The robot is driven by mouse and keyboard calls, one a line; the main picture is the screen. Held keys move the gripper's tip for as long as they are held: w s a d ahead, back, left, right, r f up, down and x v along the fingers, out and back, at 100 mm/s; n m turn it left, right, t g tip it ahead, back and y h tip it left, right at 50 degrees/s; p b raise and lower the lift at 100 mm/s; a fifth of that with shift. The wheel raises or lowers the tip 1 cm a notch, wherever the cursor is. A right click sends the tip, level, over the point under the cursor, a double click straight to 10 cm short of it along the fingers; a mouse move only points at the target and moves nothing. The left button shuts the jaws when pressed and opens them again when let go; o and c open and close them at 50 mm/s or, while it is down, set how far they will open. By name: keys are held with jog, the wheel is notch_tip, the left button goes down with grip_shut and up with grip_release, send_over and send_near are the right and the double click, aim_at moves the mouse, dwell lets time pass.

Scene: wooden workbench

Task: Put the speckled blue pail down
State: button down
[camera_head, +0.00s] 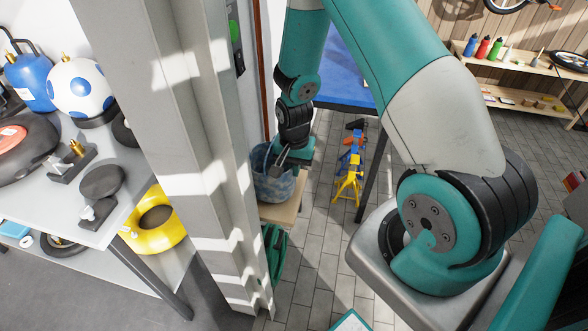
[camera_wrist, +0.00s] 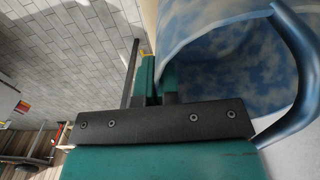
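The speckled blue pail (camera_head: 272,184) is upright behind the grey post in the head view, which hides its left part. It is over or on a pale wooden surface (camera_head: 286,213); I cannot tell whether its base touches. In the wrist view the pail (camera_wrist: 232,72) fills the upper right, with its open inside and a darker blue curved handle (camera_wrist: 300,65) showing. My gripper (camera_head: 281,160) is at the pail's upper rim. In the wrist view its fingers (camera_wrist: 158,80) are close together at the edge of the pail's wall and look shut on it; the tips are partly hidden.
The grey post (camera_head: 195,150) stands close left of the pail. A yellow and blue stand (camera_head: 350,178) is on the tiled floor to the right. A blue-topped table (camera_head: 350,75) is behind. A grey table (camera_head: 60,205) with several items is at the left.

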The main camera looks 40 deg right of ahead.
jog(key=shift+f, duration=0.6)
jog(key=shift+f, duration=0.1)
jog(key=c, duration=1.4)
grip_release()
jog(key=shift+o, duration=0.2)
notch_tip(320, 180, up, 12)
jog(key=shift+r+b, duration=0.1)
jog(key=shift+b, duration=0.8)
